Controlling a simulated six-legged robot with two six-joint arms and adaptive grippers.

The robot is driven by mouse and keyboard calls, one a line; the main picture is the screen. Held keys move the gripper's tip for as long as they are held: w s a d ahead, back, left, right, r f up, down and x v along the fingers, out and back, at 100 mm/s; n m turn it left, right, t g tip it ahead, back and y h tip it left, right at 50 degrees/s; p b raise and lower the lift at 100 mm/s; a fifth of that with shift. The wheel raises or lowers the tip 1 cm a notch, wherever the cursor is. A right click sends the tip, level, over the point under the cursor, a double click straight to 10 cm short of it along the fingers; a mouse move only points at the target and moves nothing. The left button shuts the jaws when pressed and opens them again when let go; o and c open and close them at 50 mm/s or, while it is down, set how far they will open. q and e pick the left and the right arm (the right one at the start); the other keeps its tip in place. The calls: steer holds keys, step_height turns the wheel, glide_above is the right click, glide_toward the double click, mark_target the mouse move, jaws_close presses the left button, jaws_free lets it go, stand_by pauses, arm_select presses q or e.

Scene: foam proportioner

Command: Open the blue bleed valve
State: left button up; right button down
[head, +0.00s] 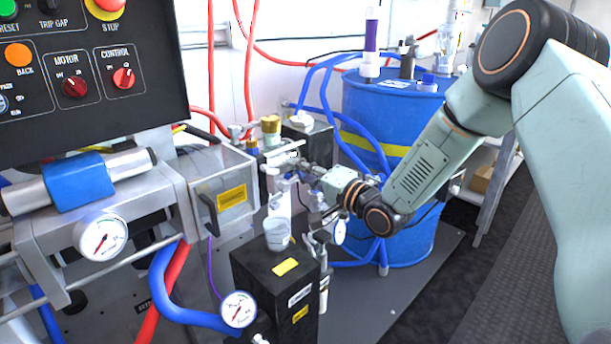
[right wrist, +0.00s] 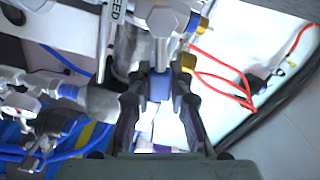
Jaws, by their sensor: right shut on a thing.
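My right gripper (head: 306,172) reaches in from the right to the fittings behind the silver box. In the right wrist view its two dark fingers (right wrist: 159,90) are closed on a small blue piece, the blue bleed valve's handle (right wrist: 159,84), which sits between the fingertips below a metal fitting. In the head view the handle is mostly hidden by the gripper and the fittings around it, and its turn angle cannot be told. A partly cut-off label ending in "EED" shows beside it in the right wrist view. My left gripper is out of view.
A black block (head: 275,290) with a clear cup (head: 277,235) stands below the gripper. A blue drum (head: 405,120) with blue hoses is behind. A silver box (head: 222,185) with a handle, gauges (head: 100,237) and a control panel (head: 90,65) are at left. Metal fittings crowd the gripper.

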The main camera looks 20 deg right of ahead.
mark_target(296, 171)
steer(key=shift+a+r+n+p, duration=0.2)
steer(key=shift+r+n+p, duration=0.6)
steer(key=shift+n, duration=0.4)
steer(key=n, duration=0.1)
steer(key=a+r+n+p, duration=0.1)
steer(key=n, duration=0.1)
steer(key=n+p, duration=0.1)
steer(key=shift+s+a+r, duration=0.2)
steer(key=shift+s+r, duration=0.05)
steer(key=shift+r, duration=0.1)
steer(key=n, duration=0.1)
steer(key=a+n+p, duration=0.1)
steer(key=n, duration=0.2)
steer(key=shift+s+a+r+p, duration=0.25)
steer(key=shift+r+p, duration=0.1)
steer(key=shift+r, duration=0.05)
steer(key=shift+s+a+r+n+p, duration=0.15)
steer(key=shift+a+n, duration=0.15)
steer(key=shift+n, duration=0.35)
steer(key=shift+s+a+f+n+p, duration=0.1)
steer(key=shift+a+n, duration=0.15)
steer(key=shift+n, duration=0.35)
steer(key=shift+s+a+r+n+p, duration=0.15)
steer(key=shift+a+n, duration=0.15)
steer(key=shift+n, duration=0.35)
steer(key=shift+w, duration=0.1)
steer(key=c, duration=1.2)
jaws_free()
steer(key=shift+a+f, duration=0.1)
steer(key=shift+f, duration=0.1)
